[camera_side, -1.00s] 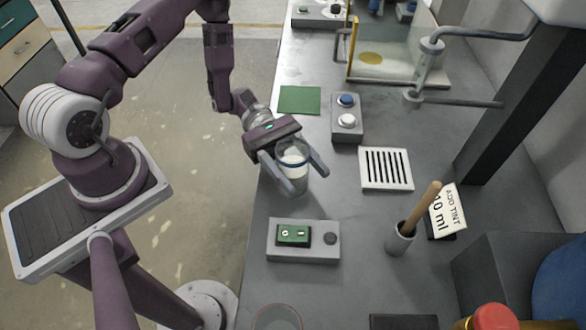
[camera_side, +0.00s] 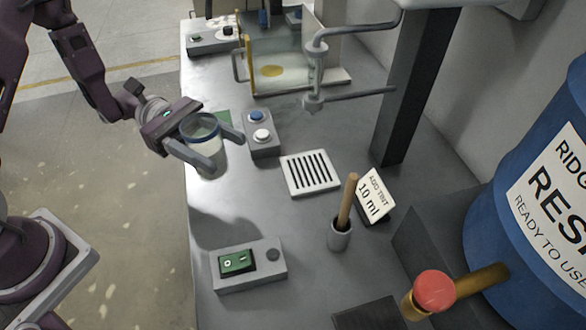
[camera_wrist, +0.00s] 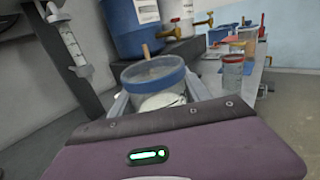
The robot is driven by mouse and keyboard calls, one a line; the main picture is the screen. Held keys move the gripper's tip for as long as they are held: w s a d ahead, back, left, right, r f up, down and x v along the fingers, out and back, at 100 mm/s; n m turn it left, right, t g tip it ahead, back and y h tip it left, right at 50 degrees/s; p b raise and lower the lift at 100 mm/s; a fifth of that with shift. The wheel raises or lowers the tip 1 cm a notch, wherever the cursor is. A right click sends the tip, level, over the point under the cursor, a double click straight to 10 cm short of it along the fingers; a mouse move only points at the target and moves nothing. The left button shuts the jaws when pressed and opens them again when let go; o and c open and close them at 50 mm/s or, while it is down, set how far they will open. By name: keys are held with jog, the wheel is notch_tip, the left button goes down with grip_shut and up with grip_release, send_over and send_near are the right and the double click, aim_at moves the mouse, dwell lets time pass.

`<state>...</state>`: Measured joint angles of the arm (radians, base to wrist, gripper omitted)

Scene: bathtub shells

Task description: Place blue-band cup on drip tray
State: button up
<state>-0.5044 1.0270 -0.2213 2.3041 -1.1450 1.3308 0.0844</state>
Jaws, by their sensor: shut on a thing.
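The blue-band cup (camera_side: 203,146) is a clear cup with a blue rim band and whitish contents. My gripper (camera_side: 212,152) is shut on it, one finger on each side, and holds it above the left edge of the bench, slightly tilted in the side view. The cup also shows in the wrist view (camera_wrist: 155,84), between the fingers. The drip tray (camera_side: 311,173) is a white square plate with dark slots. It lies flat on the bench to the right of the cup, apart from it and empty.
A box with blue and white buttons (camera_side: 261,133) stands between cup and tray. A small pot with a wooden stick (camera_side: 340,235) and a "10 ml" card (camera_side: 374,196) stand near the tray. A green-switch box (camera_side: 248,266) is in front.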

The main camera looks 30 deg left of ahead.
aim_at(206, 124)
jog(key=w+a, duration=0.1)
jog(key=a, duration=0.1)
jog(key=w+a+f+n+t, duration=0.1)
jog(key=w+a, duration=0.1)
jog(key=w+a+t, duration=0.1)
jog(key=w+a, duration=0.1)
jog(key=a, duration=0.1)
jog(key=shift+f+n, duration=0.3)
jog(key=shift+f, duration=0.1)
jog(key=w+a+f+n+t, duration=0.2)
jog(key=w+a+t, duration=0.1)
jog(key=a, duration=0.8)
jog(key=shift+w+f+x, duration=0.15)
jog(key=shift+f+x, duration=0.7)
jog(key=shift+x, duration=4.4)
jog(key=shift+w+f+x, duration=0.2)
jog(key=shift+f+x, duration=0.6)
jog(key=shift+x, duration=4.45)
jog(key=shift+w+f+x, duration=0.15)
jog(key=shift+f+x, duration=0.7)
jog(key=shift+x, duration=4.4)
jog(key=o, duration=1.6)
jog(key=shift+f, duration=0.15)
jog(key=shift+o, duration=0.2)
